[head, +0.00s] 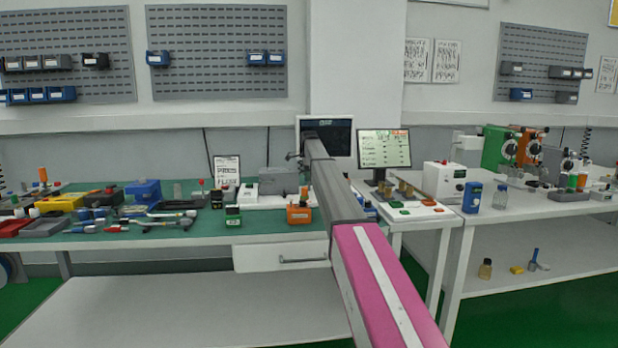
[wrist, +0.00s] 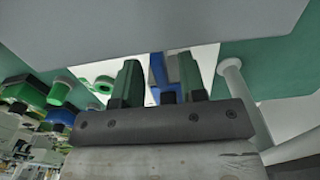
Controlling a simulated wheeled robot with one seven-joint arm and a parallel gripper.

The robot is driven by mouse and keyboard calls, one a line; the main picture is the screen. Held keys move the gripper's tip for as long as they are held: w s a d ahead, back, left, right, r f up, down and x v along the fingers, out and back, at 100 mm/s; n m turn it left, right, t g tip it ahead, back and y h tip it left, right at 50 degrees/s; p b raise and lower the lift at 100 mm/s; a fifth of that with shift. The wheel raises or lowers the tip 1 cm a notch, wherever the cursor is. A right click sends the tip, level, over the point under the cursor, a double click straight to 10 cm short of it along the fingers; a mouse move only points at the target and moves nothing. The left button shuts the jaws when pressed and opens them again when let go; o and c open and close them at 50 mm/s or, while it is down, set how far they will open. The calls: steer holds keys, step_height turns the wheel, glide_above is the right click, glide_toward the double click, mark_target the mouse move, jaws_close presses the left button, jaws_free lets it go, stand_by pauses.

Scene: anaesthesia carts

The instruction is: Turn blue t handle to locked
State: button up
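In the wrist view, the two green-and-dark fingers of my gripper (wrist: 160,88) stand apart. A narrow blue part (wrist: 158,70), possibly the blue T handle, shows between them with a grey piece beside it. A pale gap separates it from the left finger; contact on the right side cannot be told. Its crossbar and turn position are not readable. In the head view, my arm reaches over the bench and the fingers cannot be made out. A bit of blue (head: 370,212) shows just right of the arm; I cannot tell whether it is the handle.
The green bench (head: 110,240) holds tools, an orange block (head: 299,213) and a blue box (head: 143,190). Right of my arm are a monitor (head: 384,149), a white button panel (head: 413,211) and a blue device (head: 472,197). In the wrist view, a pale post (wrist: 240,95) stands right of the fingers.

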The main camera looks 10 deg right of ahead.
jaws_close()
steer(key=shift+n, duration=0.4)
steer(key=n, duration=1.3)
steer(key=shift+n, duration=2)
